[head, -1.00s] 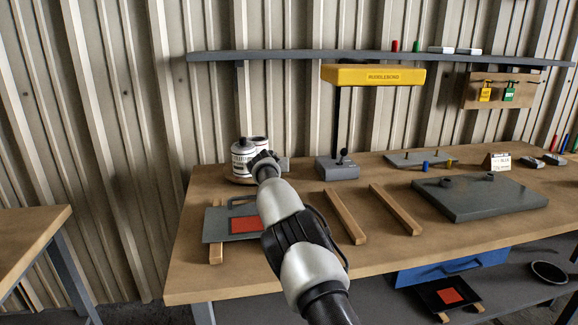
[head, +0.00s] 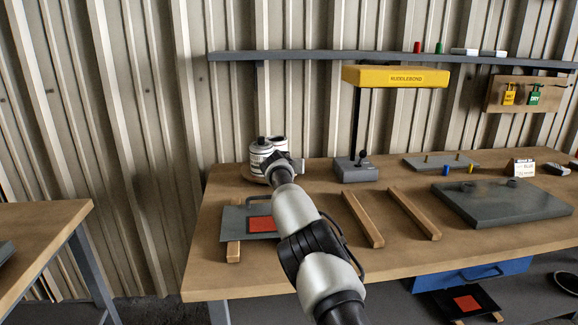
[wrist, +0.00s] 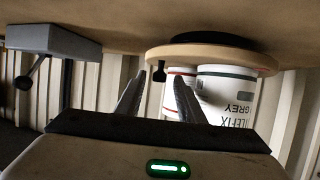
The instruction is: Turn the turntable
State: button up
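The turntable (head: 250,176) is a round wooden disc at the back left of the workbench, with white labelled tubs (head: 268,149) standing on it. In the upside-down wrist view the turntable (wrist: 215,54) shows with its dark round base and a small black peg (wrist: 159,73) at its rim. My gripper (wrist: 159,76) is open, its two fingers on either side of the peg in the picture. I cannot tell whether either finger touches it. In the head view my gripper (head: 286,167) is at the turntable's right side and partly hides it.
A grey stand with a yellow top (head: 395,77) and a lever is right of the turntable. Wooden strips (head: 414,213), a grey plate with a red square (head: 261,224) and a thick grey slab (head: 500,204) lie on the bench (head: 330,270). A shelf (head: 330,56) runs above.

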jog(key=shift+s+a+r+b, duration=0.15)
jog(key=shift+s+b, duration=0.25)
jog(key=shift+b, duration=0.25)
jog(key=d+b+v, duration=0.1)
jog(key=b+v, duration=0.1)
jog(key=v, duration=1.4)
jog(key=shift+s+a, duration=0.25)
jog(key=shift+a, duration=0.15)
